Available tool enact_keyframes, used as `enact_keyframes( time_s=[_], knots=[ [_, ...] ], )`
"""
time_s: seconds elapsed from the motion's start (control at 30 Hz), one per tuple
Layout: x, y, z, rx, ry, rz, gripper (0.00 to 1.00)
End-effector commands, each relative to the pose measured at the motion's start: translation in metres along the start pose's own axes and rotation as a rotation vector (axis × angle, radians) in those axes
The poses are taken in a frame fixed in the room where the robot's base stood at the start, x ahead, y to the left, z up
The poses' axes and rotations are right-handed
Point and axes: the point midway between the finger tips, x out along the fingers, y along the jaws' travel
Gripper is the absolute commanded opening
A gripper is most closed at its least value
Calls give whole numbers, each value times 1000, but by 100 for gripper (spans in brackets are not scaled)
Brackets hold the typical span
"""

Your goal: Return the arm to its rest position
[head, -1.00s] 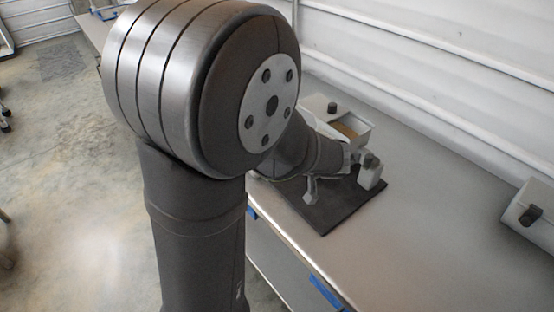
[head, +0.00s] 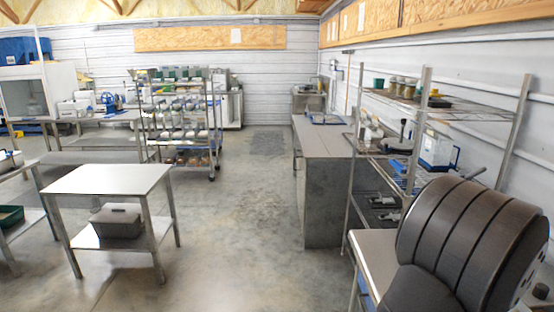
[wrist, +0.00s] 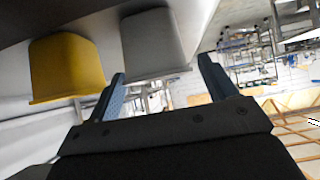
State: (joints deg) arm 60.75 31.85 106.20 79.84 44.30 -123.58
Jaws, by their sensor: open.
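My gripper (wrist: 161,66) shows in the wrist view with its two dark blue fingers spread apart and nothing between them. It is outside the head view. The wrist picture is upside down, with the roof timbers at the bottom. Beyond the left finger are a yellow bin-like object (wrist: 66,67) and a grey one (wrist: 152,43) beside it, against a grey surface. Both look apart from the fingers, though depth is hard to judge. In the head view, a large dark joint of my arm (head: 470,240) fills the lower right corner.
A steel bench (head: 325,142) and a wire shelf rack (head: 425,110) stand by the right wall. A worktable (head: 110,179) with a grey box (head: 116,220) below is at left. A loaded shelf cart (head: 185,130) is farther back. The middle floor (head: 245,215) is clear.

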Motion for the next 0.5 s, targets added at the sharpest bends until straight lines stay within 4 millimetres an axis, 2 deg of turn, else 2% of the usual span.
enact_keyframes(
  time_s=[0.2, 0.5],
  knots=[
    [-8, 0, -9, 0, -1, -1, 78],
    [-8, 0, -10, 1, -2, -2, 78]
  ],
)
